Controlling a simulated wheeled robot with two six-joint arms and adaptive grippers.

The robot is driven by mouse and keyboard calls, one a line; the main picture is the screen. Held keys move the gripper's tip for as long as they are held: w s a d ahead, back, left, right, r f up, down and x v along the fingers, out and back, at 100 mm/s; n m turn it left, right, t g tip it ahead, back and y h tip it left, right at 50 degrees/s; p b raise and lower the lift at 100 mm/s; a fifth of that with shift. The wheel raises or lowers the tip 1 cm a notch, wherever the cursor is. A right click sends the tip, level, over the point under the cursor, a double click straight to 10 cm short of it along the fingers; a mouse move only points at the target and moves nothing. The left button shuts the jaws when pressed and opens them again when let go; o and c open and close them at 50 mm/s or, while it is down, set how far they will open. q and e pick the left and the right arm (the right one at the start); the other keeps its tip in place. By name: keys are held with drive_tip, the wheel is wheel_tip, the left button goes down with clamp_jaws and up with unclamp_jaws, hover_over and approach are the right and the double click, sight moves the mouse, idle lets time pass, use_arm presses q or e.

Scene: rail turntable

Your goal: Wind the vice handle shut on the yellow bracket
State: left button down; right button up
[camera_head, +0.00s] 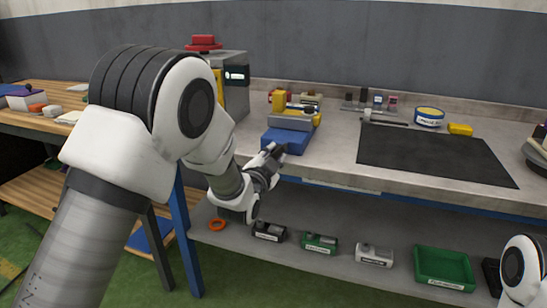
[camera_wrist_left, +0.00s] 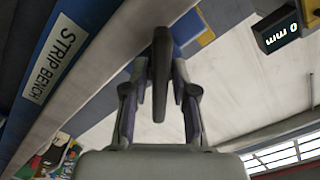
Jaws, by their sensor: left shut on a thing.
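The blue vice (camera_head: 285,140) with grey jaws stands at the front edge of the bench. The yellow bracket (camera_head: 279,101) shows at the top of the vice, at its jaws; I cannot tell whether the jaws touch it. My left gripper (camera_head: 273,155) is at the near side of the vice, low by the bench edge. In the left wrist view its two fingers are shut on the dark vice handle (camera_wrist_left: 160,62), which stands between them. In the head view the gripper mostly hides the handle. My right gripper is out of view.
A grey machine with a red top (camera_head: 235,80) stands left of the vice. A dark mat (camera_head: 435,153), a blue-and-yellow tin (camera_head: 429,117) and a yellow block (camera_head: 460,129) are to the right. Below, a shelf holds several small items and a green tray (camera_head: 445,266).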

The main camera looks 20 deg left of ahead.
use_arm(q)
drive_tip(key=m, duration=0.4)
drive_tip(key=shift+d+f+m, duration=0.15)
drive_tip(key=shift+m, duration=0.15)
drive_tip(key=shift+s+m+b, duration=0.15)
drive_tip(key=shift+m+b, duration=0.25)
drive_tip(key=shift+m, duration=0.5)
drive_tip(key=m, duration=0.3)
drive_tip(key=shift+m, duration=0.3)
drive_tip(key=m, duration=0.3)
drive_tip(key=shift+a+r+m+b, duration=0.2)
drive_tip(key=shift+r+m+b, duration=0.1)
drive_tip(key=shift+r+b, duration=0.1)
drive_tip(key=m, duration=0.6)
drive_tip(key=shift+r+b, duration=0.2)
drive_tip(key=shift+b, duration=0.2)
drive_tip(key=shift+w+a+f+m, duration=0.15)
drive_tip(key=shift+w+m, duration=0.05)
drive_tip(key=shift+m, duration=0.9)
drive_tip(key=m, duration=0.2)
drive_tip(key=shift+f+m, duration=0.15)
drive_tip(key=shift+m, duration=0.15)
drive_tip(key=shift+f+m+b, duration=0.15)
drive_tip(key=shift+m+b, duration=0.15)
drive_tip(key=shift+m, duration=0.1)
drive_tip(key=shift+f, duration=0.1)
